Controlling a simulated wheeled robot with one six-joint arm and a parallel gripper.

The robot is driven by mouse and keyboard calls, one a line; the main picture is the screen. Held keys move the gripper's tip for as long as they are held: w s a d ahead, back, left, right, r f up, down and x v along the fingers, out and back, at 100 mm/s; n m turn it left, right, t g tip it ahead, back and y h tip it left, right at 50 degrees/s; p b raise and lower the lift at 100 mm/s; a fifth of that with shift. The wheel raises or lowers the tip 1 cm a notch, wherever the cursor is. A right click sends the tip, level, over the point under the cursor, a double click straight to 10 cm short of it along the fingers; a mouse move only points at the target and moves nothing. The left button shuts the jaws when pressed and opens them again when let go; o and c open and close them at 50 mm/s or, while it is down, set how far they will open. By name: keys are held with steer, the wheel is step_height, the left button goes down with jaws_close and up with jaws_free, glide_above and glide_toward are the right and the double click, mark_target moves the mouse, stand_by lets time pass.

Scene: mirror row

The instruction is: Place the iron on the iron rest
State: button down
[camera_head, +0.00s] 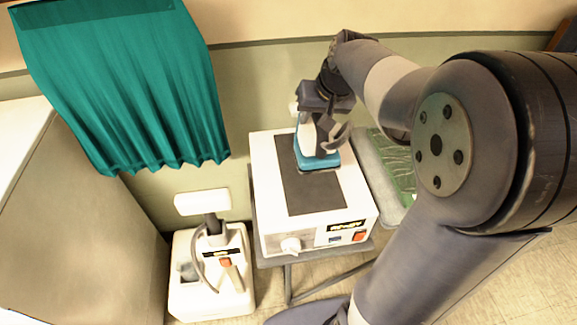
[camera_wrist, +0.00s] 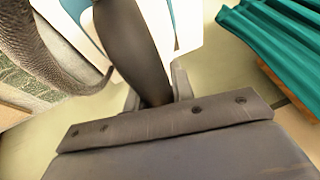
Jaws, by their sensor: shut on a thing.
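The iron (camera_head: 318,161) has a teal-blue lower part, a white body and a dark handle. My gripper (camera_head: 326,112) is shut on its handle from above. The iron is over the back right part of the dark pad on a white box (camera_head: 266,172), which looks like the iron rest. I cannot tell whether its base touches the pad. In the wrist view the dark handle of the iron (camera_wrist: 133,45) runs between my gripper's fingers (camera_wrist: 156,92). The iron's underside is hidden.
A white machine (camera_head: 240,285) with a grey hose stands on the floor, left of the box's stand. A teal curtain (camera_head: 120,80) hangs at the back left. A grey tray with a green patterned surface (camera_head: 398,178) is right of the box, partly behind my arm. The pad's front half is clear.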

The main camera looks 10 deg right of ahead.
mark_target(309, 147)
steer(key=shift+a, duration=0.2)
steer(key=shift+a+f, duration=0.1)
steer(key=shift+f, duration=0.25)
steer(key=shift+w+f, duration=0.1)
steer(key=shift+f, duration=4.45)
steer(key=shift+f, duration=0.15)
steer(key=c, duration=1.2)
jaws_free()
